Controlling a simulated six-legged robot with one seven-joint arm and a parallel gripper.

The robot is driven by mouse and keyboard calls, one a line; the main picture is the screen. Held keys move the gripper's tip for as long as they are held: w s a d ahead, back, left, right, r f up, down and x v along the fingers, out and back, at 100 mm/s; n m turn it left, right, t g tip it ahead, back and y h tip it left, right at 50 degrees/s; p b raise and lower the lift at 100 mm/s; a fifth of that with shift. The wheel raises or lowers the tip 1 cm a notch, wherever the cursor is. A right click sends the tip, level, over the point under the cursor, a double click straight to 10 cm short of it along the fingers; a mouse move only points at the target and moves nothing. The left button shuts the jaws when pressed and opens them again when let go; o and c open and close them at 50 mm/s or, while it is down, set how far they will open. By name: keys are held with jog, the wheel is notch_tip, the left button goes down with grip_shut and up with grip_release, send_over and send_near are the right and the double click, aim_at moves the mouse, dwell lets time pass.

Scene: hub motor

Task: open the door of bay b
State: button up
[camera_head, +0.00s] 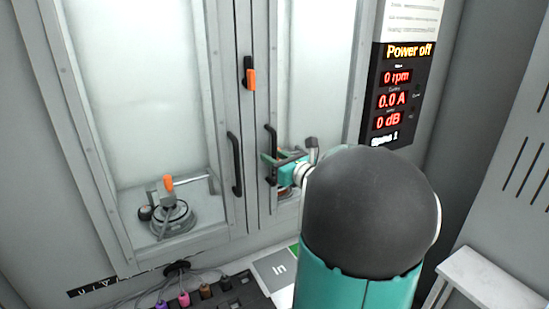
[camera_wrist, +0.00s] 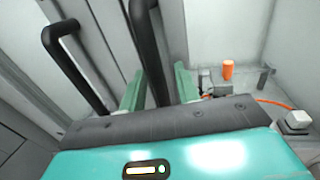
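A grey cabinet has two glazed doors side by side, the left door (camera_head: 140,90) and the right door (camera_head: 305,70). Both look closed, and no bay letter is readable. The left door has a black bar handle (camera_head: 236,163), also in the wrist view (camera_wrist: 72,62). The right door's black handle (camera_head: 269,140) stands close beside it. My gripper (camera_head: 272,158) is at this right handle. In the wrist view, its green fingers (camera_wrist: 160,84) stand apart, with the right handle (camera_wrist: 148,40) between them. Contact cannot be told. An orange-and-black latch (camera_head: 249,75) sits above the handles.
A motor with an orange part (camera_head: 170,213) is behind the left glass. A panel (camera_head: 393,95) at the right reads "Power off" and zeros. Several coloured plugs (camera_head: 205,291) lie below the doors. A pale ledge (camera_head: 490,280) stands at the lower right. My arm hides part of the right door.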

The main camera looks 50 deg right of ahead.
grip_shut()
jog(key=shift+s, duration=0.1)
dwell(0.3)
